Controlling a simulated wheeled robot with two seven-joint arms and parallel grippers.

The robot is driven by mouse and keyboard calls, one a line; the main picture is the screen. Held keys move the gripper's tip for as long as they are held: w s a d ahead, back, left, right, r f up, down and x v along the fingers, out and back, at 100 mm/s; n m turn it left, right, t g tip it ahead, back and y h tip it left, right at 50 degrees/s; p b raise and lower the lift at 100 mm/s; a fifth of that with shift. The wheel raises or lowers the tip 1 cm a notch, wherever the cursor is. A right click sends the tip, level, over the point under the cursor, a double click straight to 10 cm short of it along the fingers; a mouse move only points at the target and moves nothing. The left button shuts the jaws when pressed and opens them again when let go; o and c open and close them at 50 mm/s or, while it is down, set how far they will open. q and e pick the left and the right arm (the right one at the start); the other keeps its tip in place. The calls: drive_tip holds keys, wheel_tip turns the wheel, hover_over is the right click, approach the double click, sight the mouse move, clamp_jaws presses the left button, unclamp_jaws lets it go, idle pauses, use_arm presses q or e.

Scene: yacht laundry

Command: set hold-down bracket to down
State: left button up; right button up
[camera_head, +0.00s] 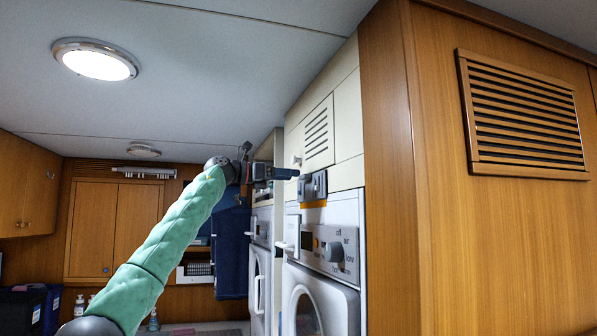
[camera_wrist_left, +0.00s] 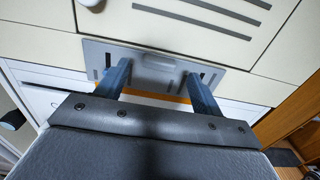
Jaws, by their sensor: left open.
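The hold-down bracket (camera_head: 313,186) is a grey metal piece at the top front edge of the nearer white washer, against the cream panel, with an orange strip under it. In the left wrist view it is a slotted grey plate (camera_wrist_left: 152,58) with a raised middle part. My left gripper (camera_head: 291,173) is just left of the bracket in the head view. In the left wrist view its two blue fingers (camera_wrist_left: 158,82) are apart, in front of the plate, with nothing between them. I cannot tell whether they touch it. My right gripper is in neither view.
The washer (camera_head: 338,222) has a dial and a round door. A vented cream panel (camera_head: 319,133) is above the bracket. A wooden cabinet wall (camera_head: 480,220) closes off the right. A second machine (camera_head: 262,230) stands farther back, near hanging blue cloth (camera_head: 232,250).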

sight(306, 188)
use_arm(q)
drive_tip(key=p+x, duration=0.1)
drive_tip(key=x, duration=0.3)
drive_tip(key=shift+p, duration=0.4)
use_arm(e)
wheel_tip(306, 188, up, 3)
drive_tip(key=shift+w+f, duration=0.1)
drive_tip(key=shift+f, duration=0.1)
use_arm(q)
drive_tip(key=shift+a, duration=0.1)
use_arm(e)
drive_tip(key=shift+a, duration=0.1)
